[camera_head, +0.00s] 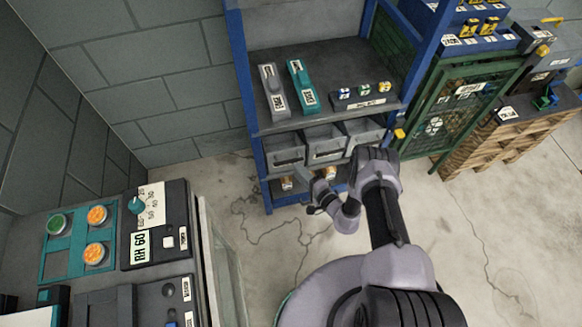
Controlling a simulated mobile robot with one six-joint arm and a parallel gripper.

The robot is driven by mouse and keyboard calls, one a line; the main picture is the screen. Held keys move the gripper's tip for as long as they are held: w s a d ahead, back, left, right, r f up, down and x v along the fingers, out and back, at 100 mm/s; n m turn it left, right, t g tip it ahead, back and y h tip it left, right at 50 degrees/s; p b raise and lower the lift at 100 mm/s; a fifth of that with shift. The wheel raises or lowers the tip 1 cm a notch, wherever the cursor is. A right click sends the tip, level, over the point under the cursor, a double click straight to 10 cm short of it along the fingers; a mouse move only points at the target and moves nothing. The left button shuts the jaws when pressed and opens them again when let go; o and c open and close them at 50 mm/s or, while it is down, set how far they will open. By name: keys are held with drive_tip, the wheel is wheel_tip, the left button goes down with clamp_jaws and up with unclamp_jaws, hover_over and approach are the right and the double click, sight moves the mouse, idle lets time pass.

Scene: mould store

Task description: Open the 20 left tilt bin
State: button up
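Three grey tilt bins sit side by side under the dark shelf of the blue rack: a left bin (286,152), a middle bin (325,145) and a right bin (361,132). They look closed, and their fronts have pale-edged panels. I cannot read a "20" on any of them. My gripper (303,175) is just below and in front of the left and middle bins, small and dark in the picture. It appears apart from the bins, and its fingers are too small to tell open from shut. My arm covers part of the right bin's lower front.
The blue rack (241,75) holds tools and a small block on its shelf (330,65). A green mesh gate (436,125) stands to the right, with a wooden pallet (500,140) beyond. A control panel (155,225) is at lower left. Concrete floor (275,235) is clear before the rack.

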sight(283, 151)
drive_tip(key=b+x, duration=0.1)
drive_tip(key=x, duration=0.4)
drive_tip(key=shift+w+a+b, duration=0.25)
drive_tip(key=shift+w+b, duration=0.05)
clamp_jaws()
idle(1.0)
